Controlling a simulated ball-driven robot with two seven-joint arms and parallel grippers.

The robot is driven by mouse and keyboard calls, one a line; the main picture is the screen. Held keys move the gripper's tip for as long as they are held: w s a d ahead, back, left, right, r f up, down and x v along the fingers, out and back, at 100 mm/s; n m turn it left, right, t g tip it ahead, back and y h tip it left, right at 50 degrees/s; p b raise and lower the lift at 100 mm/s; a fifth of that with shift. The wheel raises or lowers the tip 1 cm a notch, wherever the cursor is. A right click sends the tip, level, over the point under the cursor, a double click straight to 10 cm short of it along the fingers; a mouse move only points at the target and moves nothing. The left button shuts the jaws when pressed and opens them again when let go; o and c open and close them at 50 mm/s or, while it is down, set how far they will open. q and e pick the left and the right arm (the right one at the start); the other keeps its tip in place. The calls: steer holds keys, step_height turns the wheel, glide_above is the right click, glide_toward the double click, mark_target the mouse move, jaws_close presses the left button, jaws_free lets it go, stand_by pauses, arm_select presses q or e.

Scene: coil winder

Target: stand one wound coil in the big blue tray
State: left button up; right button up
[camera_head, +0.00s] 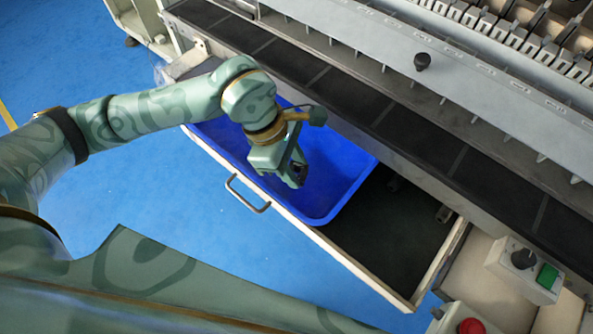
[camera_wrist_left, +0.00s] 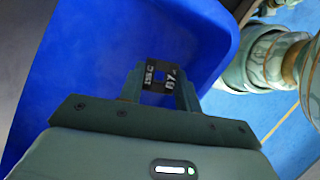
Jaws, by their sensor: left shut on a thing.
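The big blue tray (camera_head: 342,170) sits in an open drawer; it also fills much of the left wrist view (camera_wrist_left: 85,65). My left gripper (camera_head: 298,174) is inside the tray's outline in the head view, near its front wall. In the head view the coil is mostly hidden by the fingers. I cannot tell whether it touches the tray floor. My right gripper is not in view.
The open drawer (camera_head: 395,245) has bare dark floor right of the tray and a handle (camera_head: 248,194) in front. The machine's dark ledge (camera_head: 385,118) runs behind the tray. A control box (camera_head: 524,268) and a red button (camera_head: 471,326) stand lower right.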

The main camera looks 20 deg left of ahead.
mark_target(290, 164)
arm_select(q)
steer(key=shift+w+f, duration=0.4)
steer(key=shift+f, duration=0.15)
step_height(290, 164, down, 4)
steer(key=shift+w+a+r+b, duration=0.1)
steer(key=shift+w+r+b, duration=0.05)
steer(key=shift+b, duration=0.85)
steer(key=shift+r, duration=0.2)
steer(key=o, duration=0.9)
steer(key=shift+o, duration=0.2)
steer(key=p+v, duration=0.3)
steer(key=v, duration=0.9)
steer(key=shift+p, duration=0.4)
